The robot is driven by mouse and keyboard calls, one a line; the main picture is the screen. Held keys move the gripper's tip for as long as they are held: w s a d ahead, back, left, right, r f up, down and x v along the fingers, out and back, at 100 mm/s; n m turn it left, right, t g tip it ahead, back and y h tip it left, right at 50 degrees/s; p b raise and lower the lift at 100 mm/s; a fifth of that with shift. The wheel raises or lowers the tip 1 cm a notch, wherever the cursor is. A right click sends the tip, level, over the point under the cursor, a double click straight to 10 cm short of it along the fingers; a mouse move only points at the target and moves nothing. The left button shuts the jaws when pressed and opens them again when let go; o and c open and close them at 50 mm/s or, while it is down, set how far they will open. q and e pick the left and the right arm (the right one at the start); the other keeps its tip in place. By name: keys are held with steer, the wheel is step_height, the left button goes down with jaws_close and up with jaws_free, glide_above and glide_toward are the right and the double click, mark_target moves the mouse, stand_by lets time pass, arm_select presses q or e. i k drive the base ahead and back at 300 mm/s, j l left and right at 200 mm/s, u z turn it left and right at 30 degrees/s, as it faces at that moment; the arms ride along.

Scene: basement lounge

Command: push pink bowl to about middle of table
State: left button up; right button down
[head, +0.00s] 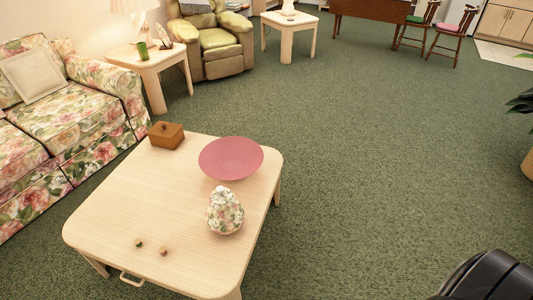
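The pink bowl (231,157) sits upright on the light wood coffee table (140,190), close to its far right edge. Its wide rim overlaps the table's far edge in the head view. Nothing shows inside it. The middle of the table top lies to the near left of the bowl and is bare. Neither of my grippers is in view.
A floral lidded jar (225,213) stands just in front of the bowl. A brown wooden box (166,135) is left of it. Two small knobs or balls (151,247) lie near the front. A floral sofa (75,110) flanks the left; green carpet (370,160) is open right.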

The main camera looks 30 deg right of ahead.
mark_target(228, 158)
steer(key=l+u, duration=0.3)
steer(key=l, duration=0.5)
steer(key=l+u, duration=0.35)
steer(key=l, duration=0.5)
